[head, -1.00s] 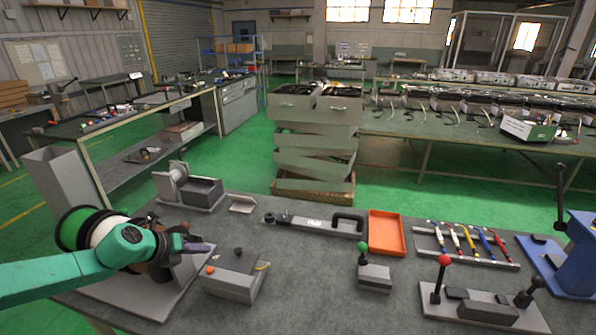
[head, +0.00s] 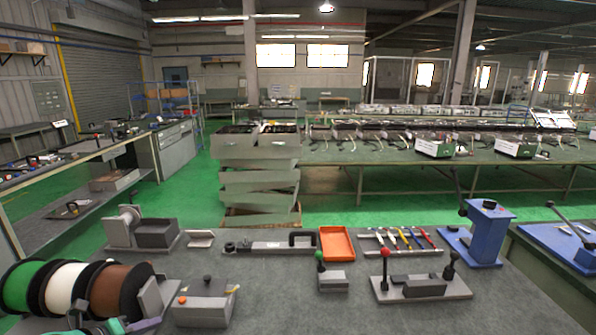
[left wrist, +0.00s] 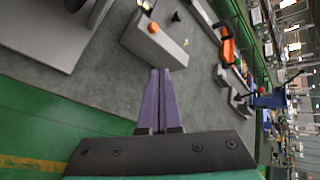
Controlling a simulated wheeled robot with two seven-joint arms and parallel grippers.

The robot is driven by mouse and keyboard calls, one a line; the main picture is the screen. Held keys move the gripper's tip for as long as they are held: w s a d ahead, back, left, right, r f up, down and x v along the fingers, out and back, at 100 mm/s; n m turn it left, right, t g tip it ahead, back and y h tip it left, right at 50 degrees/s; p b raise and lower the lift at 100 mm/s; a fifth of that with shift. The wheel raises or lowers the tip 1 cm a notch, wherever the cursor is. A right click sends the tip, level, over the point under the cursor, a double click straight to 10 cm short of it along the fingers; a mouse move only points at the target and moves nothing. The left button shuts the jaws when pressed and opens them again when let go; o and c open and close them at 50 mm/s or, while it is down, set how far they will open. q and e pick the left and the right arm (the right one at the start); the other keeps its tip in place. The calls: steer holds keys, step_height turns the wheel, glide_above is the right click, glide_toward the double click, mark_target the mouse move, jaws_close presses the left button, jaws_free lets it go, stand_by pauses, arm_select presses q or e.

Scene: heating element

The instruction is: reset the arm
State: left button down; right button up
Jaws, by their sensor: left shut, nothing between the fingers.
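My left gripper (left wrist: 160,85) shows in the left wrist view with its two purple fingers together and nothing between them. Its fingertips point toward a grey box with an orange button (left wrist: 152,28), apart from it as far as I can tell. In the head view only part of my left gripper (head: 145,324) shows at the bottom left edge, in front of the wire spools (head: 122,290). The same grey box (head: 204,303) stands to the right of it on the workbench. My right gripper is in neither view.
The grey workbench (head: 270,290) holds an orange tray (head: 337,243), a rack of coloured tools (head: 402,242), a green-knobbed press (head: 331,278), a red-knobbed fixture (head: 420,287) and a blue press (head: 480,232). The bench's front middle is clear.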

arm_select(q)
steer(key=d+f+n+t, duration=0.2)
steer(key=d+n, duration=0.3)
steer(key=s+d+f+n+g+y, duration=0.1)
steer(key=s+d+f+n+g, duration=0.15)
steer(key=s+n, duration=0.45)
steer(key=s+d+f+n+g+y, duration=0.1)
steer(key=s+d+f+n+g, duration=0.15)
steer(key=s+n, duration=0.45)
steer(key=s+d+f+n+g+y, duration=0.1)
steer(key=s+d+f+n+g, duration=0.1)
steer(key=s+n+g, duration=0.35)
steer(key=s+f+n+b, duration=0.1)
steer(key=s+f+b, duration=0.25)
steer(key=f, duration=2.25)
steer(key=s+a+f+b, duration=0.1)
steer(key=s+a+f, duration=0.2)
steer(key=s+f, duration=1.3)
steer(key=shift+s+f+g, duration=0.2)
steer(key=shift+s+g, duration=0.2)
steer(key=shift+g, duration=0.05)
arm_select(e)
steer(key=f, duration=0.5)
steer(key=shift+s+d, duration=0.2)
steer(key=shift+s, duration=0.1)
